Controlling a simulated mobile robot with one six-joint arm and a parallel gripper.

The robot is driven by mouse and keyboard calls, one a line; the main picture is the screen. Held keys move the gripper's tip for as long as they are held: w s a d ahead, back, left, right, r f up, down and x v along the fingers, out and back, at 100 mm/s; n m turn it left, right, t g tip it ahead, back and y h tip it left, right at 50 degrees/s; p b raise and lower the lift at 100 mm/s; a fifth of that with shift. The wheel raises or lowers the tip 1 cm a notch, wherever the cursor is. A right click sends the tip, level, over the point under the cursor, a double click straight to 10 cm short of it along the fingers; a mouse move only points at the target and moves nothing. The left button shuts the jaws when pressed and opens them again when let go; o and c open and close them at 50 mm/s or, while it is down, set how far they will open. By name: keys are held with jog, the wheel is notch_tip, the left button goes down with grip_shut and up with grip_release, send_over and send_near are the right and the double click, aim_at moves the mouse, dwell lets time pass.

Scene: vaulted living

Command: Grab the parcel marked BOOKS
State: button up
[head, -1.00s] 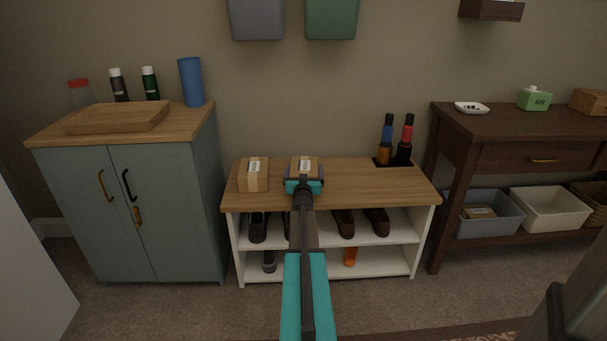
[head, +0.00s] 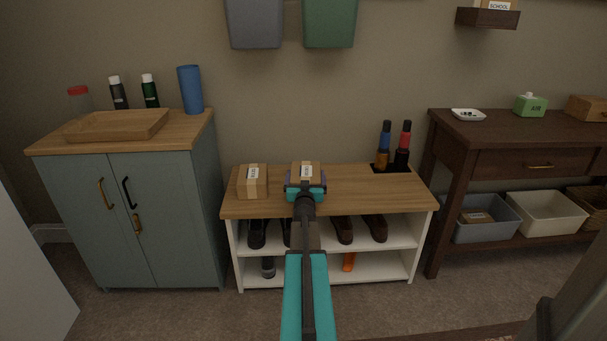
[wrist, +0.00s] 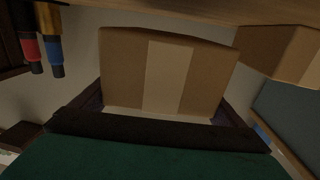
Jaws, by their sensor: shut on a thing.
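Two small brown cardboard parcels are at the wooden top of the shoe bench (head: 365,188). The left parcel (head: 252,187) stands on the bench with a white label too small to read; it also shows at the right of the wrist view (wrist: 277,50). The other parcel (head: 306,168) is in my gripper (head: 305,190), its label also unreadable. In the wrist view this parcel (wrist: 121,72) fills the middle, with a paler tape strip, between my two dark fingers (wrist: 160,108). I cannot tell whether it touches the bench.
A blue cabinet (head: 160,220) stands left, a dark console table (head: 500,128) right. A wall shelf (head: 487,18) holds a box marked SCHOOL (head: 497,5).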

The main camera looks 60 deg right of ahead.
jog(key=s+d+r+v, duration=0.1)
jog(key=s+v, duration=0.1)
jog(key=v, duration=0.7)
jog(key=shift+a+p, duration=0.3)
jog(key=shift+p, duration=0.15)
jog(key=shift+s, duration=0.15)
